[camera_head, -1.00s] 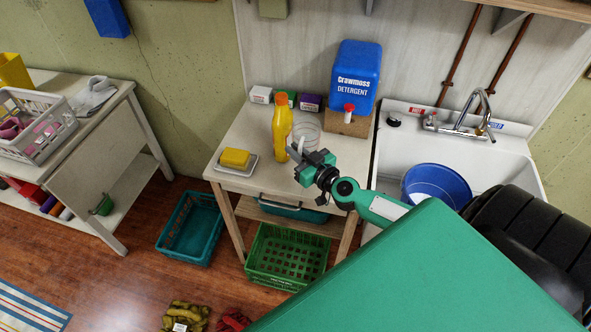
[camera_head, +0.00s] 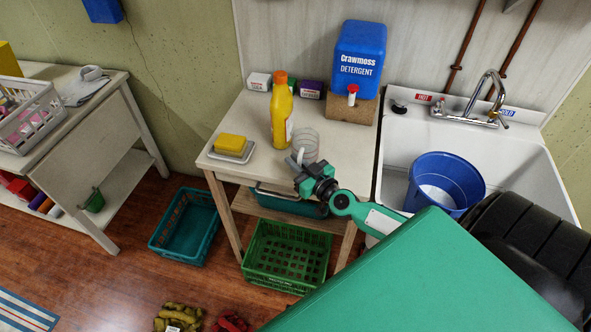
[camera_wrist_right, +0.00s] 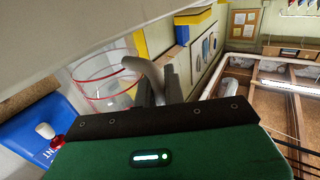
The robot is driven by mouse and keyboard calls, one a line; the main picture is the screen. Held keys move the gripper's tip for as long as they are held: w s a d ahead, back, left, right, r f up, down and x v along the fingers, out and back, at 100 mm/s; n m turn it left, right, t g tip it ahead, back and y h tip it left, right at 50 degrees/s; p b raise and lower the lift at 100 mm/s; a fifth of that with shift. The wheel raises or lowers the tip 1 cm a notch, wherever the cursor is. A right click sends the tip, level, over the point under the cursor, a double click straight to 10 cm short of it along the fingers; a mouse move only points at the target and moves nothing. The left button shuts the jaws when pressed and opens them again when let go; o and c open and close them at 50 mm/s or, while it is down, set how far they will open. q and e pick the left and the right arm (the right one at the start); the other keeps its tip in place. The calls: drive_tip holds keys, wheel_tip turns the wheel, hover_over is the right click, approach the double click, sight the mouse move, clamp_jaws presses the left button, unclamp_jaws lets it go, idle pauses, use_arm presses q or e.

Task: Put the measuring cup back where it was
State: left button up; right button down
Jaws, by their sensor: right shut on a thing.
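The measuring cup (camera_head: 308,142) is clear, with red lines that show in the right wrist view (camera_wrist_right: 92,84). In the head view it is at the small table's top, right of and nearer than the yellow bottle (camera_head: 281,112). It looks upright; I cannot tell whether its base touches the table. The fingers (camera_wrist_right: 160,84) show in the wrist view. My left gripper is not in view.
A blue detergent container (camera_head: 358,62) stands on a block behind the cup. Small boxes (camera_head: 310,90) line the back. A yellow sponge (camera_head: 230,143) lies on a dish at left. The sink (camera_head: 525,170) with a blue bucket (camera_head: 445,182) is at right. The table's front middle is bare.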

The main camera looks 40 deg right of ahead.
drive_tip(key=shift+f, duration=0.55)
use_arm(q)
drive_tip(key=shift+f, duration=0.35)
use_arm(e)
drive_tip(key=shift+r, duration=0.1)
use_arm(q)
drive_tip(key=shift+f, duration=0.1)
use_arm(e)
drive_tip(key=c, duration=1.9)
unclamp_jaws()
drive_tip(key=shift+f, duration=0.2)
drive_tip(key=o, duration=0.4)
drive_tip(key=shift+r, duration=0.1)
